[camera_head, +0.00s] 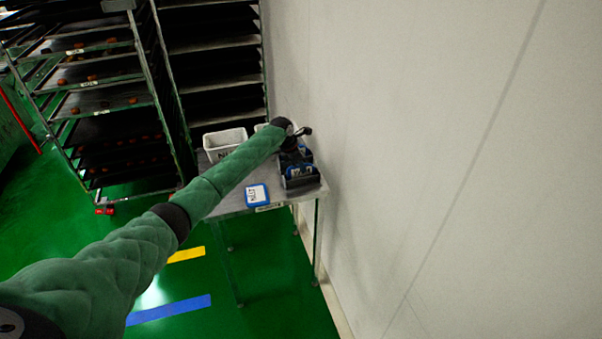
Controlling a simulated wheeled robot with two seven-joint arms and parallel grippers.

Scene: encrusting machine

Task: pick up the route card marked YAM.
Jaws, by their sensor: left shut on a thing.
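My left arm reaches across to a small metal table, and my left gripper (293,144) is over a dark card holder (302,181) at the table's right, against the wall. The left gripper is shut on what seems to be a route card; the wrist largely hides it. A blue-edged card (299,170) shows at the holder, its lettering too small to read for sure. Another blue-edged white card (257,195), which seems to read MALT, lies flat near the table's front edge. My right gripper is not in view.
The table (233,204) stands against a pale wall (430,130). A white bin (224,141) is at its back left, with another partly hidden behind my arm. Tall tray racks (105,100) stand behind and left. Green floor with yellow and blue stripes is open in front.

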